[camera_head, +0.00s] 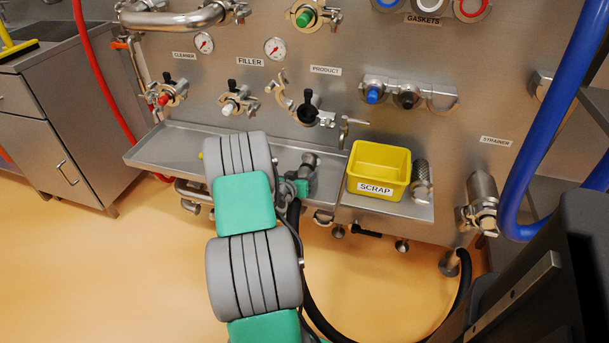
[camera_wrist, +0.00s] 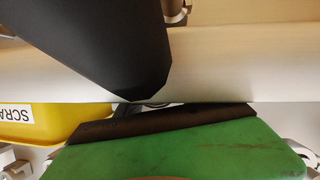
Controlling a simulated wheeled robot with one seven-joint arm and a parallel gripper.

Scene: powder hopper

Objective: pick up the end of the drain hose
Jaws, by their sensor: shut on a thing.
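The black drain hose (camera_head: 318,318) curves down from my gripper (camera_head: 301,187), passes beside my arm and runs along the floor to the right. My gripper is in front of the tray ledge, left of the yellow scrap bin, and is shut on the hose near its upper end. My arm partly hides the grip. In the wrist view a green finger with a dark brown edge (camera_wrist: 185,140) lies across the bottom. A large dark faceted shape hangs from the top, and I cannot tell whether it is hose or gripper.
The yellow scrap bin (camera_head: 379,170) stands on the ledge to the right of my gripper. The steel tray (camera_head: 180,146) is at left. The floor at left is clear.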

